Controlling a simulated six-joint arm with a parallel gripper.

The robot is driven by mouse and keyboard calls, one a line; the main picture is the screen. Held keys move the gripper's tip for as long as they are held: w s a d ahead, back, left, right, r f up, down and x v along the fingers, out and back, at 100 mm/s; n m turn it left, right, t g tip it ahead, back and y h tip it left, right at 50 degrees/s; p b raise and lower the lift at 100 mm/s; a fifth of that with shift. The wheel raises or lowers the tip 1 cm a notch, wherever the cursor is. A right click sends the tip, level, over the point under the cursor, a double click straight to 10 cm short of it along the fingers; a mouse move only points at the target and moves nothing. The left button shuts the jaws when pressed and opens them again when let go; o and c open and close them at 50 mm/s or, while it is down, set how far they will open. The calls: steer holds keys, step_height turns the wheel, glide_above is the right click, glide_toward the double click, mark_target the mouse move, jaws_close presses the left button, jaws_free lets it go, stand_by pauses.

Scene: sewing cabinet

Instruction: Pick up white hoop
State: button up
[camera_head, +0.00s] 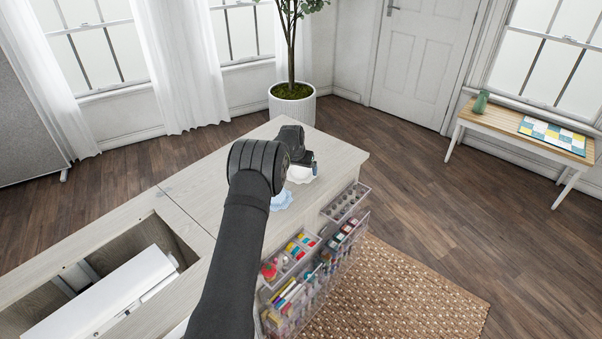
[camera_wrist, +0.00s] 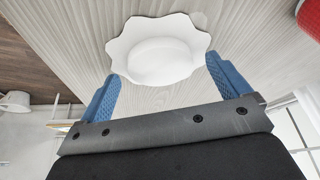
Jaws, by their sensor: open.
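A white round piece with a scalloped edge, which I take as the white hoop (camera_wrist: 155,50), lies on the pale wooden cabinet top. In the wrist view it sits just beyond my open gripper (camera_wrist: 163,76), roughly between the two blue fingertips. Its middle looks like a solid raised dome, and I see no opening through it. The gap between the fingers holds nothing. In the head view the white hoop (camera_head: 300,176) shows partly beneath my gripper, near the cabinet's right side. My arm and wrist hide part of it there.
A pale blue scalloped piece (camera_head: 283,199) lies close by, partly behind my arm. Clear racks (camera_head: 345,203) of sewing supplies hang on the cabinet's right side. A red object (camera_wrist: 311,17) is at the wrist view's upper right. The far cabinet top (camera_head: 340,155) is clear.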

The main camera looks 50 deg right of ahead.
steer(key=shift+d+f, duration=0.15)
steer(key=shift+f, duration=0.15)
steer(key=c, duration=1)
steer(key=shift+r, duration=0.15)
steer(key=shift+c, duration=0.2)
